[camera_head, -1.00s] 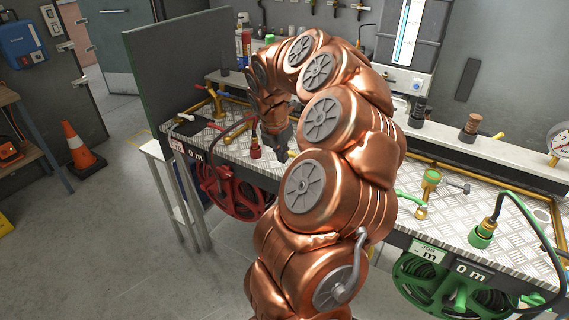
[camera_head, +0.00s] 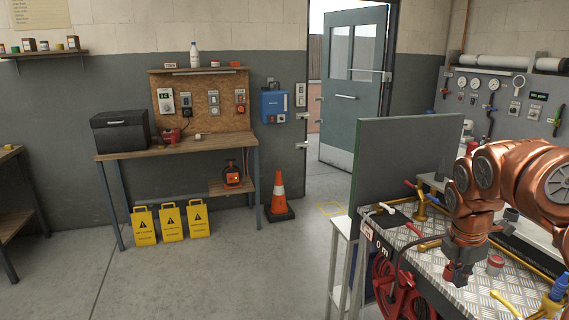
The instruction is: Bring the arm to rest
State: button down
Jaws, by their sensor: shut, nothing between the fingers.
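My copper-coloured arm (camera_head: 484,178) reaches in from the right edge and bends down over the metal-plated bench. My gripper (camera_head: 456,281) hangs low above the left part of the bench top, near its front edge. It looks shut and holds nothing. A red hose reel (camera_head: 395,290) sits below the bench top, cut off by the lower picture edge.
A green upright panel (camera_head: 398,165) stands at the bench's left end. A blue-handled fitting (camera_head: 558,288) is at the lower right. A traffic cone (camera_head: 279,195), yellow warning signs (camera_head: 171,222) and a wooden workbench (camera_head: 180,147) line the back wall. The floor at left is clear.

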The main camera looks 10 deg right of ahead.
jog(key=s+a+m+y, duration=0.1)
jog(key=s+a+m, duration=0.2)
jog(key=a, duration=0.7)
jog(key=s+a+m, duration=0.3)
jog(key=a, duration=0.6)
jog(key=s+a+f+m+g, duration=0.1)
jog(key=s+a+f+m, duration=0.2)
jog(key=s+a+m, duration=0.2)
jog(key=s+a+f+m+g+y, duration=0.1)
jog(key=s+a+f+m, duration=0.2)
jog(key=s+a+m, duration=0.3)
jog(key=s, duration=0.3)
jog(key=shift+s+a, duration=0.2)
jog(key=shift+a, duration=0.1)
